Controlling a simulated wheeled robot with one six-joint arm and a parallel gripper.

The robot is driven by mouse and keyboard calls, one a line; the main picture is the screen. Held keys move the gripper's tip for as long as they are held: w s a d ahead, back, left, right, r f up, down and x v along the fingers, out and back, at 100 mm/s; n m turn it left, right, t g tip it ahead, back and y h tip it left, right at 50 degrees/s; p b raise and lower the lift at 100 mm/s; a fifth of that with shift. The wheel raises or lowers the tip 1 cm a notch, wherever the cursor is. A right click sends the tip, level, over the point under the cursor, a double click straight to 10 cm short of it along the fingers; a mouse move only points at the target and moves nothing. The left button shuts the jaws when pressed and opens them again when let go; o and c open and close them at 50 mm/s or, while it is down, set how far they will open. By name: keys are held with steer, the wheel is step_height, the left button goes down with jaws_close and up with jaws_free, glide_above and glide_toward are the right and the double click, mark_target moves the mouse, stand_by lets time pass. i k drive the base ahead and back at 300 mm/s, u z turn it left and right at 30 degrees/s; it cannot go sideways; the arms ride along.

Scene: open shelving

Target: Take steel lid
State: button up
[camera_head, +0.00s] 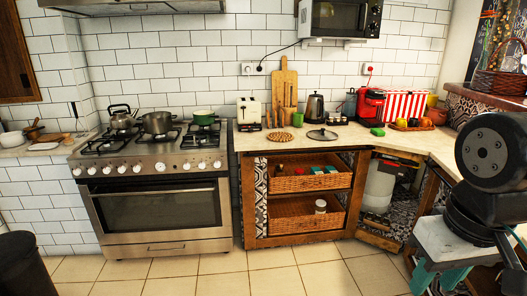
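The steel lid (322,134) lies flat on the light countertop, knob up. It is a round, dark grey lid, just in front of the dark kettle and left of a green block. Nothing covers it. Dark links of my arm show at the right edge of the view, well to the right of the lid and apart from it.
The stove (155,185) with pots stands left of the counter (362,141). Around the lid are a woven trivet (279,137), a green cup (297,119), the kettle (314,108) and a green block (377,132). Open baskets (300,220) sit below. The tiled floor (280,275) in front is clear.

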mark_target(322, 134)
steer(key=i, duration=1.2)
steer(key=u, duration=0.55)
steer(key=i, duration=2.05)
steer(key=z, duration=2.7)
